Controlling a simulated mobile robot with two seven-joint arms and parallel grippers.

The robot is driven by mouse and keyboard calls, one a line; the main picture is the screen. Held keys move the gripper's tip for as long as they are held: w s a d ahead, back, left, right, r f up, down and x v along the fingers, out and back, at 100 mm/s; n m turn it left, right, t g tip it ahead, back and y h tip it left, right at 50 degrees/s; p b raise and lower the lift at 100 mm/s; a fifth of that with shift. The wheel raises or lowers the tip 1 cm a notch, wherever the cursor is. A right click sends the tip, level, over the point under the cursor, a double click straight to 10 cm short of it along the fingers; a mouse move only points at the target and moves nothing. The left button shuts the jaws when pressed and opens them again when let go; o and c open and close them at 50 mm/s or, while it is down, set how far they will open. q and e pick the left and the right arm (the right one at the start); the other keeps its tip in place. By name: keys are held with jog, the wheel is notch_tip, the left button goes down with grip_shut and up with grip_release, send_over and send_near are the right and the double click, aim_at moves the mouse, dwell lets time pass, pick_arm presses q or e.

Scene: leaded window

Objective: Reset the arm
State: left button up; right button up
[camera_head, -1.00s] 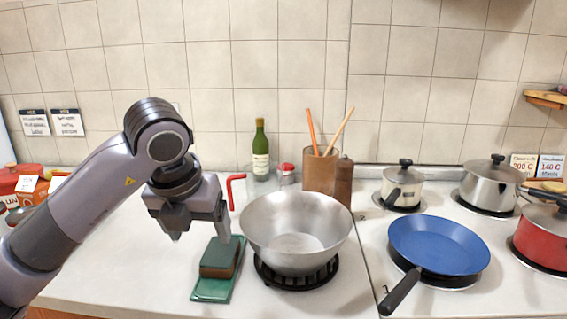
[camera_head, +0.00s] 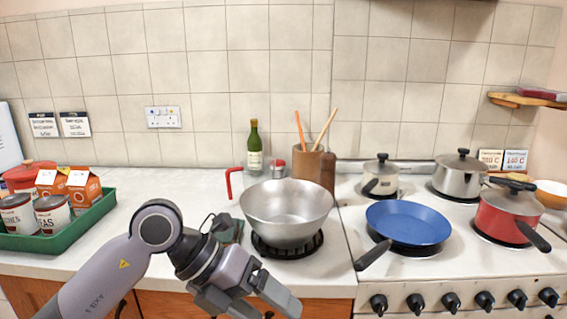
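My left arm (camera_head: 120,262) comes in from the lower left. Its gripper (camera_head: 256,304) is low at the bottom edge of the view, in front of the counter's front edge. Its two fingers are spread apart with nothing between them, so it is open and empty. It is nearer to me than the metal wok and apart from it. My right arm and gripper are not in view.
The metal wok (camera_head: 287,215) stands on a black ring behind my gripper. A green tray (camera_head: 85,222) holds cans and cartons at left. The blue frying pan (camera_head: 408,222) and red pot (camera_head: 507,215) are on the stove. My arm partly hides a green item.

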pick_arm(q)
jog(key=s+d+r+n+h, duration=0.4)
jog(key=n+h, duration=0.1)
jog(key=h, duration=0.7)
jog(key=w+a+f+n+t+y+p, duration=0.1)
jog(key=w+a+f+n+t+y, duration=0.2)
jog(key=n+t, duration=0.55)
jog(key=w+a+f+n+t+y, duration=0.1)
jog(key=a+f+n+t+y, duration=0.15)
jog(key=a+n+t, duration=0.5)
jog(key=s+a+f+n+t+y, duration=0.1)
jog(key=a+f+n+y, duration=0.2)
jog(key=f+n+y, duration=0.3)
jog(key=s+a+f+n+y, duration=0.1)
jog(key=a+f+n+y, duration=0.25)
jog(key=f+n, duration=0.35)
jog(key=s+a+f+n+g+y, duration=0.1)
jog(key=s+a+f+g, duration=0.1)
jog(key=s+f, duration=0.4)
jog(key=s+a+f+n+g+y+p, duration=0.1)
jog(key=s+a+f+n+g+y, duration=0.1)
jog(key=s+f+g, duration=0.2)
notch_tip(320, 180, down, 5)
jog(key=shift+s+a+r, duration=0.2)
jog(key=shift+s+a, duration=0.05)
jog(key=shift+s, duration=0.7)
